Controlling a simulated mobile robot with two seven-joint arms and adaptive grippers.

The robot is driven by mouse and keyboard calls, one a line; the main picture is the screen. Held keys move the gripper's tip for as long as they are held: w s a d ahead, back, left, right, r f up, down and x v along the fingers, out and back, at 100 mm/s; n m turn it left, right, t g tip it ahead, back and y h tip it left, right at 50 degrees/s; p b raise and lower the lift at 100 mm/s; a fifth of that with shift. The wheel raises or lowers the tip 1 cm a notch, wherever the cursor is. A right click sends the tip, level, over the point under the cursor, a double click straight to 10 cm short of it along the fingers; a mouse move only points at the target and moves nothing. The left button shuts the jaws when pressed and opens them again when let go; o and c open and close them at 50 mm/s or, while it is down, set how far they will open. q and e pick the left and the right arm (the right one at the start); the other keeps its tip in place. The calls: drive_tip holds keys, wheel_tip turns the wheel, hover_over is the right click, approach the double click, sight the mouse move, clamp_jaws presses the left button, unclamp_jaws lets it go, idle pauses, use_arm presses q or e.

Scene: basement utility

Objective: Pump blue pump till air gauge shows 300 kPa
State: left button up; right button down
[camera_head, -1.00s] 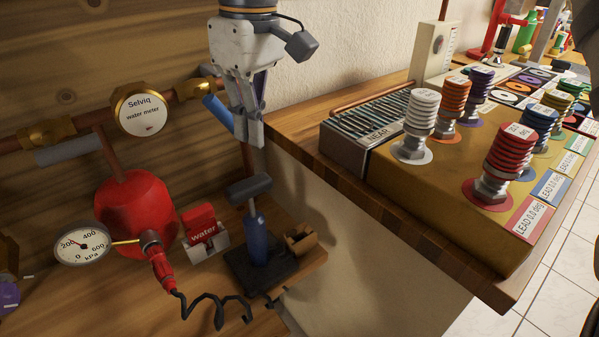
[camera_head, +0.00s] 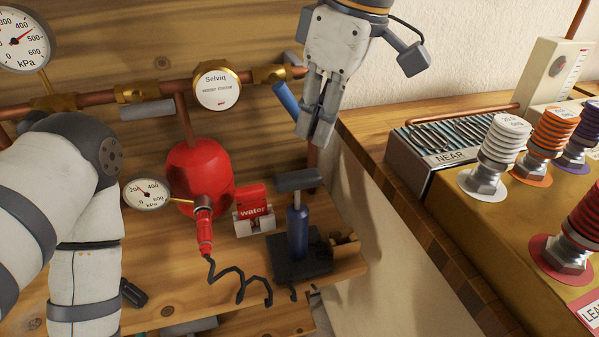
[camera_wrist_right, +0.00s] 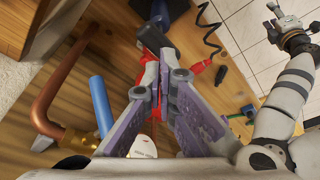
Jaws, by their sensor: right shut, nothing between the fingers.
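The blue pump (camera_head: 298,232) stands upright on a dark base on the wooden bench, its dark T-shaped handle (camera_head: 298,180) on top. My right gripper (camera_head: 316,140) is shut and empty, pointing down above the handle and apart from it. Its closed fingers also show in the right wrist view (camera_wrist_right: 159,75). The round air gauge (camera_head: 147,194), marked kPa, is joined to the red tank (camera_head: 202,180); its needle is too small to read surely. My left arm crosses the left of the head view; my left gripper (camera_wrist_right: 294,35) shows small in the right wrist view, its opening unclear.
A blue lever (camera_head: 287,100) hangs beside my right gripper, below the copper pipe with the water meter (camera_head: 217,88). A wooden counter edge (camera_head: 400,210) is right.

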sight(300, 176)
drive_tip(key=b+x, duration=0.1)
drive_tip(key=x, duration=0.5)
use_arm(q)
drive_tip(key=shift+s+f+g, duration=0.4)
drive_tip(key=shift+s+f, duration=0.3)
drive_tip(key=shift+s, duration=0.1)
use_arm(e)
drive_tip(key=shift+f, duration=0.25)
